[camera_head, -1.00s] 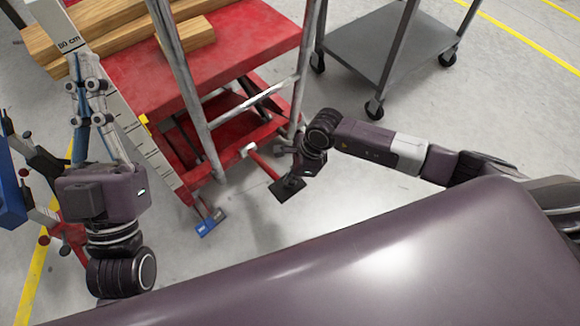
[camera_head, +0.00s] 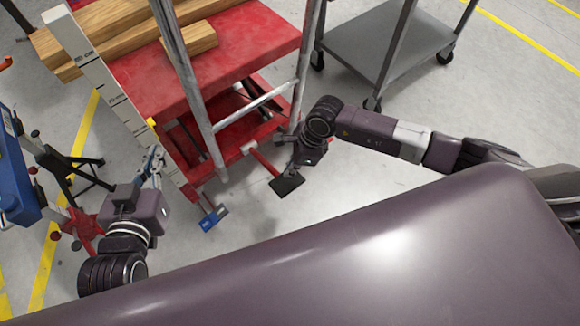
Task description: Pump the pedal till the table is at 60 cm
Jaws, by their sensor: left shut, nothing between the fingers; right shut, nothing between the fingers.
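The red lift table (camera_head: 245,45) stands at the upper middle. A pale height scale (camera_head: 108,92) with dark marks stands at its left side; its labels are too small to read now. A yellow pointer (camera_head: 151,122) is against the scale's lower part. A red lever (camera_head: 265,160) at the table's base ends in a black pedal pad (camera_head: 288,186). A blue pedal (camera_head: 213,218) is lower left of it. My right gripper (camera_head: 292,163) is shut just above the black pad; contact cannot be told. My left gripper (camera_head: 152,162) is shut and empty beside the scale's lower end.
Wooden beams (camera_head: 110,32) and a shorter block (camera_head: 195,38) lie on the table. A grey metal handle frame (camera_head: 190,85) rises in front. A grey cart (camera_head: 380,45) stands at the upper right. Blue equipment (camera_head: 15,170) is at the left. Floor right of the pedal is clear.

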